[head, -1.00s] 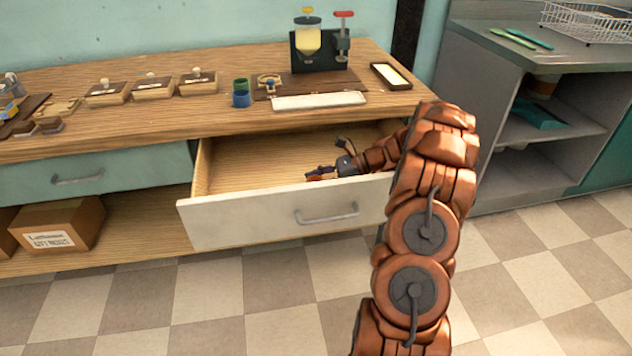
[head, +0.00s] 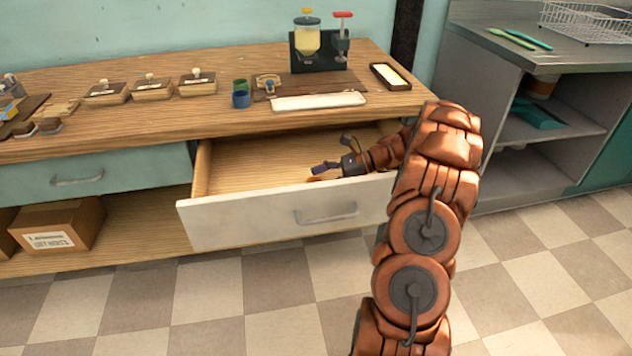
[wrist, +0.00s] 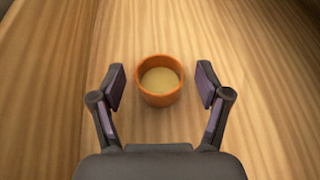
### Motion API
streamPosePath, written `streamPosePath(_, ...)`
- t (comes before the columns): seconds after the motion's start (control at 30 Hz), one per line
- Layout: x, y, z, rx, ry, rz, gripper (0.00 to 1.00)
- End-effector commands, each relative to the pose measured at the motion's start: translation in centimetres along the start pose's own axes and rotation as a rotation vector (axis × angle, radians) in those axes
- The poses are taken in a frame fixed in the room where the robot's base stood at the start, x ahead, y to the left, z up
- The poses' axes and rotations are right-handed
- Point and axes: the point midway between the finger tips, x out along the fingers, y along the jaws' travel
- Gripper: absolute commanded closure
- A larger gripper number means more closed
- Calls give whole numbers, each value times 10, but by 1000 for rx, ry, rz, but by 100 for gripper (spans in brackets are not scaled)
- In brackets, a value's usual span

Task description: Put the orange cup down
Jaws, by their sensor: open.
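The orange cup (wrist: 160,98) stands upright on the wooden floor of the open drawer (wrist: 250,90), with a pale beige inside. In the wrist view my gripper (wrist: 161,84) is open, one finger on each side of the cup, with a visible gap on both sides. In the head view my gripper (head: 324,168) is inside the drawer (head: 258,218), just behind its white front. Only a small orange bit of the cup (head: 317,178) shows there; the drawer front hides the rest.
The drawer's left part is empty. The wooden counter (head: 222,120) above holds small lidded boxes (head: 152,88), a blue and green container (head: 240,93), a white tray (head: 318,101) and a dispenser stand (head: 320,50). A grey shelf unit (head: 550,130) stands at the right.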

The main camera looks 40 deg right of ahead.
Motion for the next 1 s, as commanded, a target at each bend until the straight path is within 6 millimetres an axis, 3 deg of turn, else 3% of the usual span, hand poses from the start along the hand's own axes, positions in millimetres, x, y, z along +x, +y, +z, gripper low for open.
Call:
streamPosePath(0.3,-64,0,1,-1,2,-3,24)
streamPosePath(0.5,-90,0,0,0,2,-1,24)
streamPosePath(0.7,-103,0,-1,4,0,-1,24)
streamPosePath(1.0,-105,1,-1,3,1,0,24)
